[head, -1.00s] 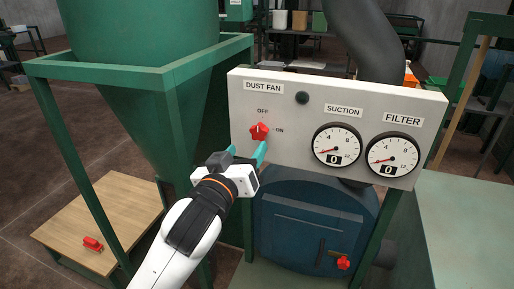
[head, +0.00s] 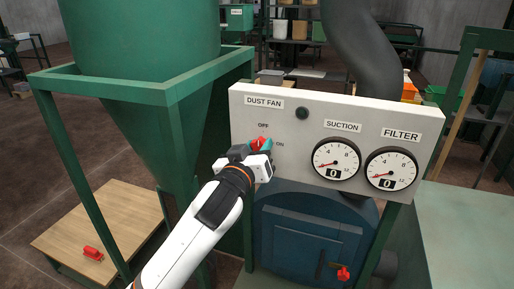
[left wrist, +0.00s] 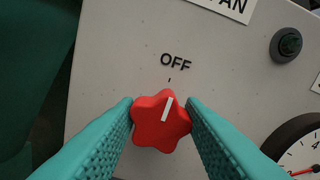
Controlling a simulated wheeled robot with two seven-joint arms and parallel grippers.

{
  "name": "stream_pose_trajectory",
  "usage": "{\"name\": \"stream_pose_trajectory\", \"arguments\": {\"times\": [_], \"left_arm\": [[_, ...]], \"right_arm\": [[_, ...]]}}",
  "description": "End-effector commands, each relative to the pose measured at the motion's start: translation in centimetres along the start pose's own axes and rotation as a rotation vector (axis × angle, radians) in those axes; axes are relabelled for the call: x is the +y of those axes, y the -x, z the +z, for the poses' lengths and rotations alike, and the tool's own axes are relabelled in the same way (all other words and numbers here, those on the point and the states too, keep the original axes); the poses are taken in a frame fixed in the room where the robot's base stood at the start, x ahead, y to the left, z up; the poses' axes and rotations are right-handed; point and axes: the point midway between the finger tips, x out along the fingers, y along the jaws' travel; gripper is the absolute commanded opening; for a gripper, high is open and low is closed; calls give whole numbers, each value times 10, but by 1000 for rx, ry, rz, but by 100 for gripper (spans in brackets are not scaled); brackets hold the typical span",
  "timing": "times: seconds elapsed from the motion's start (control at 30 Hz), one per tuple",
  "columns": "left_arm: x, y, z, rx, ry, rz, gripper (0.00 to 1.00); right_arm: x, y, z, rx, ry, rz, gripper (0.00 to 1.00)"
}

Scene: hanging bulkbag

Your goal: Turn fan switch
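The red star-shaped fan switch (head: 259,142) sits on the white panel (head: 289,158) under the DUST FAN label. In the left wrist view the switch (left wrist: 160,120) has a white pointer line aimed at the tick under OFF. My left gripper (head: 263,147) is at the switch, its two teal fingers on either side. In the left wrist view both fingertips of the gripper (left wrist: 161,116) touch the knob's sides, so it looks shut on it. The fingers partly cover the knob in the head view. My right gripper is out of view.
SUCTION (head: 336,158) and FILTER (head: 391,169) gauges, both showing 0, are right of the switch. A dark round button (head: 302,113) is above. A green hopper frame (head: 180,125) stands close on the left, and a blue chamber (head: 313,225) below.

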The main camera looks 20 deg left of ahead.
Motion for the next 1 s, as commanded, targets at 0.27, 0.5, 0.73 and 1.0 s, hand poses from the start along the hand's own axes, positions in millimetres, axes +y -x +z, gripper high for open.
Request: {"name": "stream_pose_trajectory", "arguments": {"times": [0.27, 0.5, 0.73, 1.0], "left_arm": [[0, 0, 0, 1, -9, 0, 13], [-1, 0, 2, 1, -94, 1, 13], [-2, 0, 3, 1, -271, 1, 13], [-3, 0, 3, 2, -528, 1, 13]], "right_arm": [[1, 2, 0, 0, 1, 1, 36], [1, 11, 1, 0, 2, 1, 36], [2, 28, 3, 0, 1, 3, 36], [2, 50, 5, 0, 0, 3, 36]]}}
